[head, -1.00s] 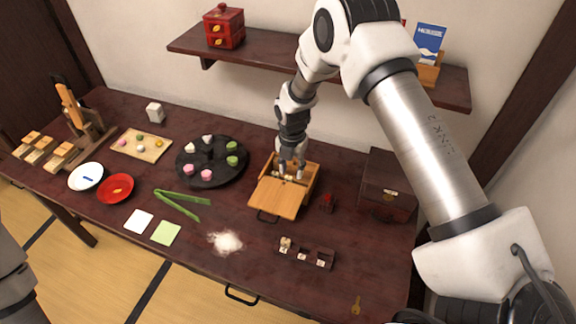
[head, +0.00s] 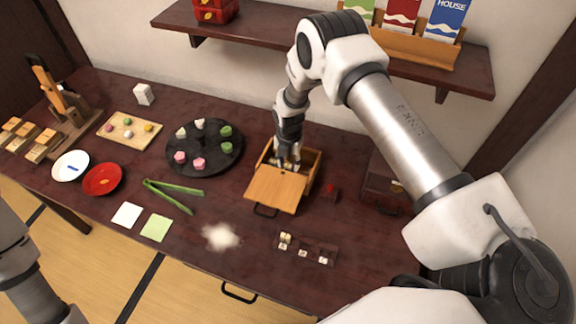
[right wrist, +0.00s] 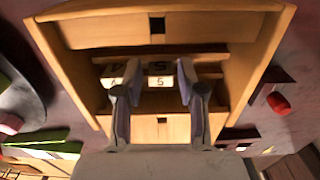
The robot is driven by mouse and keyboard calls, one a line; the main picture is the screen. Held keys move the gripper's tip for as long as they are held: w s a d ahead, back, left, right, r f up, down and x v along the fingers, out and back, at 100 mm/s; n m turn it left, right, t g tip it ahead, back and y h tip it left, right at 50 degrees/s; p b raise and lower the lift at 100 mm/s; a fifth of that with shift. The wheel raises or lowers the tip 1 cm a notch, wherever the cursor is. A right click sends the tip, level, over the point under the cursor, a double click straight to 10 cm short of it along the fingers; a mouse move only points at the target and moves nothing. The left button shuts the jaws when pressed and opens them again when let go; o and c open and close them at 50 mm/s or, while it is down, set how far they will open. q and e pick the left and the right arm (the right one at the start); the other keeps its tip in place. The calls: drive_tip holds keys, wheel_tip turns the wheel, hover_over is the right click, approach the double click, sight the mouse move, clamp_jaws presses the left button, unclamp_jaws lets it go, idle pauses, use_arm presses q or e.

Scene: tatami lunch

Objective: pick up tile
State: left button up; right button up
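A light wooden box (head: 312,172) with its lid (head: 277,188) partly slid open stands on the dark table in the head view. My right gripper (head: 287,161) reaches down into its open part. In the right wrist view, a pale tile marked 5 (right wrist: 160,80) lies among others inside the box (right wrist: 262,68). My right gripper (right wrist: 159,88) is open there, with one finger on each side of that tile and gaps visible. Part of my left arm shows at the lower left of the head view, but its gripper is out of view.
A dark rack (head: 290,252) with a few tiles lies in front of the box. A red item (head: 329,193) and dark chest (head: 378,185) stand to its right. A round black tray (head: 204,146) with sweets and green tongs (head: 172,194) lie left. A shelf (head: 330,50) hangs behind.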

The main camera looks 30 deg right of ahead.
drive_tip(key=shift+r, duration=0.1)
drive_tip(key=shift+c, duration=0.7)
drive_tip(key=c, duration=0.4)
drive_tip(key=shift+o, duration=0.2)
